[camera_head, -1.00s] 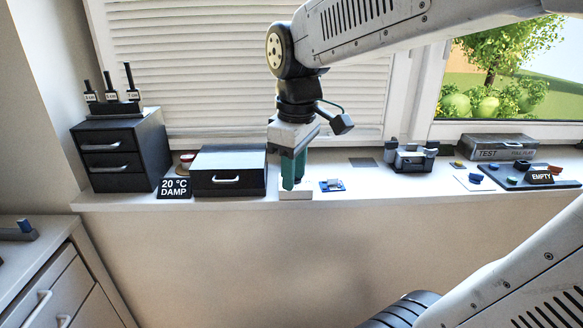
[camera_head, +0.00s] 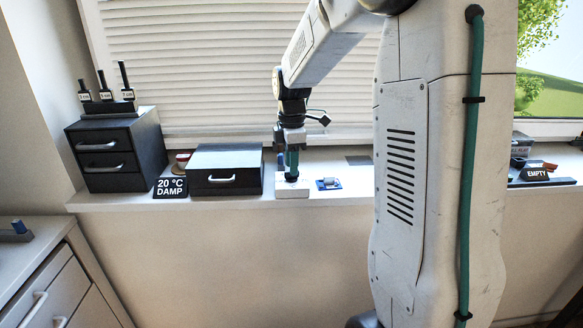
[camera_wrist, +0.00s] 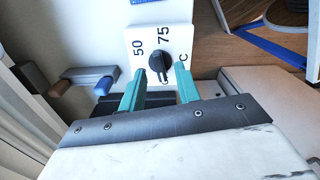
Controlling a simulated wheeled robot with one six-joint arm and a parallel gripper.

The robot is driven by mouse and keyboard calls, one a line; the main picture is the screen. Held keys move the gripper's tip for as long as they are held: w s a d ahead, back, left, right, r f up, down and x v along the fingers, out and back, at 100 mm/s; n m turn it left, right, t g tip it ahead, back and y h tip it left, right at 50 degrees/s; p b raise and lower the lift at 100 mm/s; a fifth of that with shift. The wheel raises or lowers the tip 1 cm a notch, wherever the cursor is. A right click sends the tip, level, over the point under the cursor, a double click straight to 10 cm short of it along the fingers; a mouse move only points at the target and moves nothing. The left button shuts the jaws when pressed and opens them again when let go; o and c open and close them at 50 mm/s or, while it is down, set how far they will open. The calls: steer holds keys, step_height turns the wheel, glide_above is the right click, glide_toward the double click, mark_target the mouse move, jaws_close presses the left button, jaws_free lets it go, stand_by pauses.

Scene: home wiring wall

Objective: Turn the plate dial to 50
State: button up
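The white plate (camera_head: 292,191) sits on the sill at its front edge. In the wrist view the plate (camera_wrist: 177,22) carries the printed marks 50 and 75, and a partly hidden mark below. Its dark round dial (camera_wrist: 158,62) is in the middle, with a pale mark on its lower side; the exact setting is hard to read. My gripper (camera_wrist: 160,70) is open, one teal finger on either side of the dial, with gaps visible. In the head view my gripper (camera_head: 291,172) points down over the plate.
A small blue board (camera_head: 329,184) lies close right of the plate. A black box (camera_head: 225,172), a "20 °C DAMP" sign (camera_head: 170,188) and a drawer unit (camera_head: 115,155) stand to the left. My arm hides much of the sill's right part.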

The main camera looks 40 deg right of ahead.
steer(key=shift+f, duration=0.95)
jaws_close()
